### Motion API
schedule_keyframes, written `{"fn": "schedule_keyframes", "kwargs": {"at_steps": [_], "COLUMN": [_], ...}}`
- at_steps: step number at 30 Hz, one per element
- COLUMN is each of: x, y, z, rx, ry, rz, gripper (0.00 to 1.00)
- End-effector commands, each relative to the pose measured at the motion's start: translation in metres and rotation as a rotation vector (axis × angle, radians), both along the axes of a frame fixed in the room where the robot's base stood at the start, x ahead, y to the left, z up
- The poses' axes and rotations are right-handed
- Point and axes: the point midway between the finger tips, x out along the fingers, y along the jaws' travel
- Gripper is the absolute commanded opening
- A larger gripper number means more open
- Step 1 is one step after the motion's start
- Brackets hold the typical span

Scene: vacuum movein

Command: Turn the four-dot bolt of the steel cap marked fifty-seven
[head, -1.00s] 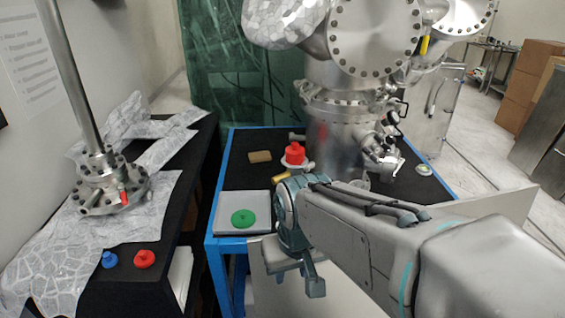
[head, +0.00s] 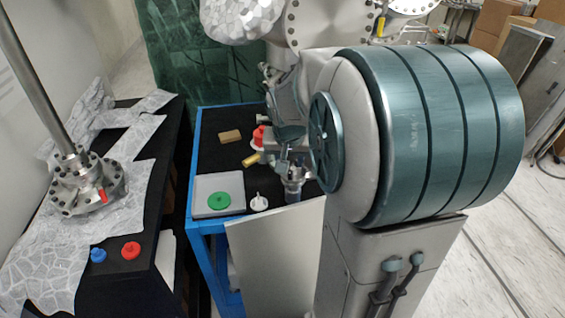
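The steel chamber's round bolted flange (head: 318,22) shows at the top centre, partly cut off by the frame edge and partly covered by my arm. No number fifty-seven and no dot marks can be read on any steel cap or bolt. A smaller steel flange (head: 412,5) is at the top right, mostly cut off. My gripper (head: 268,76) appears to be at the far end of my arm, in front of the chamber and below the large flange. Its fingers are small and merge with the metal behind, so their opening and any contact are unclear.
A blue-framed black table (head: 210,150) holds a wooden block (head: 230,136), a red knob (head: 258,135), a grey tray (head: 204,184) with a green disc (head: 219,201), and a white stemmed piece (head: 259,202). Left, a black bench (head: 130,280) carries a steel flange post (head: 88,185).

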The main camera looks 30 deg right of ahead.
Motion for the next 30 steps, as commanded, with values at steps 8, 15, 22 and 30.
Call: {"fn": "schedule_keyframes", "kwargs": {"at_steps": [8, 15, 22, 30], "x": [0.014, 0.019, 0.019, 0.019], "y": [-0.009, -0.012, -0.012, -0.012], "z": [-0.042, -0.054, -0.055, -0.055], "rx": [0.001, 0.001, 0.000, 0.000], "ry": [0.003, 0.001, 0.000, 0.000], "rz": [0.000, 0.000, 0.000, 0.000], "gripper": [0.35, 0.35, 0.35, 0.00]}}
